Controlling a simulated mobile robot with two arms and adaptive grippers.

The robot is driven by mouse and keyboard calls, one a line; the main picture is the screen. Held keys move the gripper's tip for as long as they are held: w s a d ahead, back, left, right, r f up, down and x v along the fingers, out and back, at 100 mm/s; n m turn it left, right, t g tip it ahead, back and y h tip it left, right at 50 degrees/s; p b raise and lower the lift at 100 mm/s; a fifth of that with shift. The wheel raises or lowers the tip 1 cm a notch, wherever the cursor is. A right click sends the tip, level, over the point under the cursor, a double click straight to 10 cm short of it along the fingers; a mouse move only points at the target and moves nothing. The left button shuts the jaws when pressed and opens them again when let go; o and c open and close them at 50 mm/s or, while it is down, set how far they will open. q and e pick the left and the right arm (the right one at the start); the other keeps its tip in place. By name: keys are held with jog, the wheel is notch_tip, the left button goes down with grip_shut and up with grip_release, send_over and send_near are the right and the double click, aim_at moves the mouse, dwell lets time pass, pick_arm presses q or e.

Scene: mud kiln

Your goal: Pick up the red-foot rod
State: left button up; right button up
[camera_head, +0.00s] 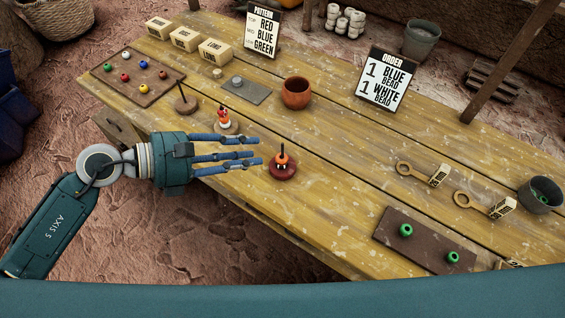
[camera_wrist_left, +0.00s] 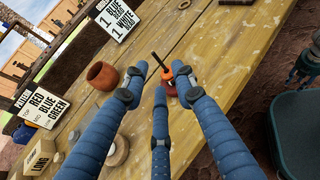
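The red-foot rod (camera_head: 283,173) stands upright on the wooden table, with a dark red round foot, an orange bead around its lower part and a dark tip on top. In the left wrist view, its orange bead (camera_wrist_left: 167,74) shows just beyond the fingertips, and the foot is partly hidden by a finger. My left gripper (camera_head: 257,151) is open and empty. Its three blue fingers point at the rod from the left, a short gap away. They also show in the wrist view (camera_wrist_left: 160,77).
A pale-foot rod with beads (camera_head: 225,125) stands close behind my left fingers. A dark-foot rod (camera_head: 187,104) is farther left. A brown bowl (camera_head: 296,93) stands behind. A dark tray (camera_head: 405,243) with green beads lies front right.

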aim_at(283, 157)
pick_arm(q)
jog(key=x, duration=0.2)
jog(key=p+x, duration=0.1)
jog(key=x, duration=0.1)
jog(key=p+x, duration=0.1)
jog(key=x, duration=0.1)
jog(key=shift+w+r, duration=0.15)
jog(key=shift+w, duration=0.1)
jog(key=shift+w+d+f, duration=0.2)
jog(key=shift+d+f, duration=0.05)
jog(key=shift+d, duration=0.15)
jog(key=shift+a, duration=0.1)
grip_shut()
